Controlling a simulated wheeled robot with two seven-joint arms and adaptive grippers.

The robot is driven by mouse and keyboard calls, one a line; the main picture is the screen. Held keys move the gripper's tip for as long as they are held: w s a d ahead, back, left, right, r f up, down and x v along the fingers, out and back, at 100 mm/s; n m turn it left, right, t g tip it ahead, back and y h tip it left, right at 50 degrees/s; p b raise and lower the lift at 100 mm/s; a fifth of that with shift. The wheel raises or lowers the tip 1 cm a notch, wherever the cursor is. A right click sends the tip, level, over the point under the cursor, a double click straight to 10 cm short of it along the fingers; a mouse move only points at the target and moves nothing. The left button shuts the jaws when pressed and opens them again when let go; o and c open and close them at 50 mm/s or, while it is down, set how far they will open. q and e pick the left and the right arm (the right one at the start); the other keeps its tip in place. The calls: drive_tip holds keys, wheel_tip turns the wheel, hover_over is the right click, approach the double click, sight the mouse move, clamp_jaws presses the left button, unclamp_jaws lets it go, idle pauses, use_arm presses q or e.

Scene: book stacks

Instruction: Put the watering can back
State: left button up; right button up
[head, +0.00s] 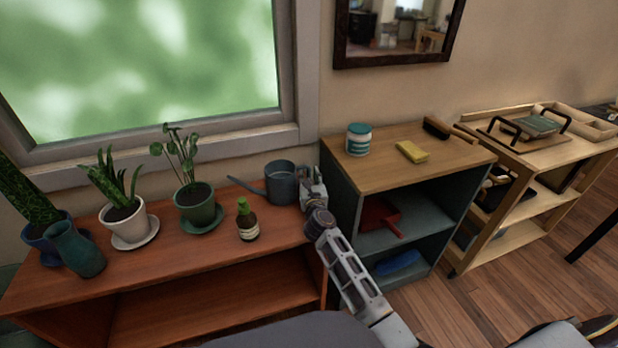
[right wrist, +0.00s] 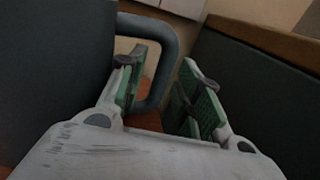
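The grey-blue watering can (head: 281,184) stands upright at the right end of the reddish-brown wooden shelf (head: 215,258), its long spout pointing left. My right gripper (head: 308,186) is at the can's right side, in the narrow space beside the grey cabinet. In the right wrist view the can's handle (right wrist: 163,62) rises just beyond the green-padded fingers. The right gripper (right wrist: 167,95) is open there, with a clear gap between its pads. The handle's lower part is partly hidden behind the left finger, and I cannot tell whether they touch. My left gripper is not in view.
A small brown bottle (head: 248,224) stands left of the can, with potted plants (head: 195,203) further left. The grey cabinet (head: 345,205) stands close to the right, holding a jar (head: 359,140) and a yellow sponge (head: 412,152) on top. A window is behind.

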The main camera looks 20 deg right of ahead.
drive_tip(key=shift+r, duration=0.15)
drive_tip(key=shift+s+a, duration=0.15)
drive_tip(key=shift+s, duration=0.55)
drive_tip(key=shift+s+a+p, duration=0.15)
drive_tip(key=shift+s+p, duration=0.35)
drive_tip(key=shift+s, duration=0.55)
drive_tip(key=shift+s+a, duration=0.15)
drive_tip(key=shift+s, duration=0.55)
drive_tip(key=shift+s+a, duration=0.1)
drive_tip(key=shift+s, duration=0.55)
drive_tip(key=shift+s+a+p, duration=0.1)
drive_tip(key=shift+s+p, duration=0.25)
drive_tip(key=shift+s, duration=0.2)
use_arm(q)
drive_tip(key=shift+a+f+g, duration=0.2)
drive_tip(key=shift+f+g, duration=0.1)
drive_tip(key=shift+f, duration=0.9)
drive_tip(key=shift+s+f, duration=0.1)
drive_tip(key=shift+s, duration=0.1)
